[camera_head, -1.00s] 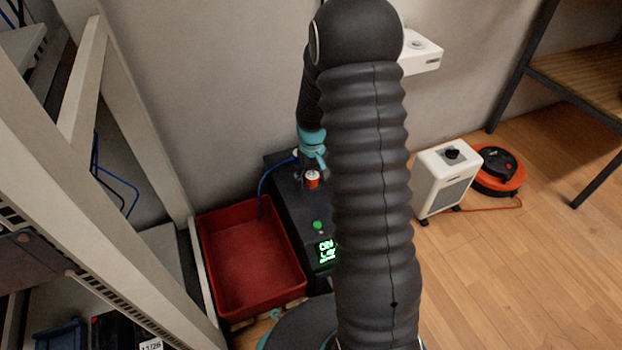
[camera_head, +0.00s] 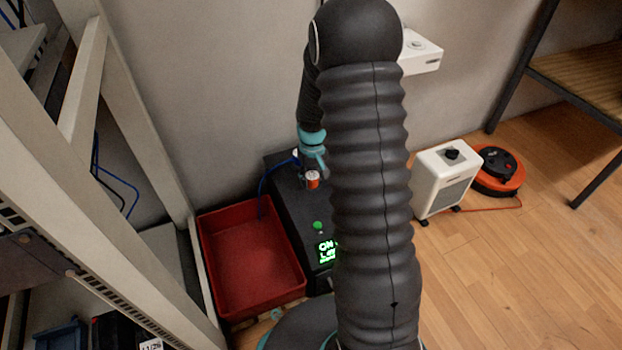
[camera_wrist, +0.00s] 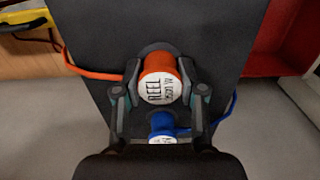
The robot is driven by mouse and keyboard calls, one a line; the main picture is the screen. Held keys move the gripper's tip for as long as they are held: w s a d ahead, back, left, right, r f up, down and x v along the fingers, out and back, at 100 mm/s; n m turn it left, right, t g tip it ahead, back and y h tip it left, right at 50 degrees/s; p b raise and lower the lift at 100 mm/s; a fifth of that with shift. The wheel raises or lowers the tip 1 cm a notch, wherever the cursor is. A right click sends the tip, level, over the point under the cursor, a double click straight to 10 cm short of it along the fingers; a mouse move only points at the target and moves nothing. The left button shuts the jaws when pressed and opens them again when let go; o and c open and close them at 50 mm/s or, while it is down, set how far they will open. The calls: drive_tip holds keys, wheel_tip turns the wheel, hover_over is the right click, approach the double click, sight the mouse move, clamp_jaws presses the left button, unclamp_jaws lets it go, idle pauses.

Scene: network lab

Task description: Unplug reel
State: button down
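The reel's plug (camera_wrist: 161,80) is orange with a white end marked REEL and stands in the top of a black power unit (camera_wrist: 215,35). In the wrist view my gripper (camera_wrist: 160,72) has one finger on each side of it, with the tips close to its sides. I cannot tell whether they press on it. In the head view the orange plug (camera_head: 312,180) shows just below my gripper, whose fingers are partly hidden by my arm. The reel (camera_head: 498,170), orange and black, lies on the floor at the right.
A blue plug (camera_wrist: 162,125) with a blue cable sits close beside the orange one. A red bin (camera_head: 250,258) stands left of the power unit, whose screen (camera_head: 327,250) is lit green. A white heater (camera_head: 446,180) stands before the reel. A rack frame is at the left.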

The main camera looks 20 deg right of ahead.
sight(312, 175)
drive_tip(key=shift+r, duration=0.1)
drive_tip(key=shift+r+p, duration=2.05)
drive_tip(key=shift+r, duration=0.85)
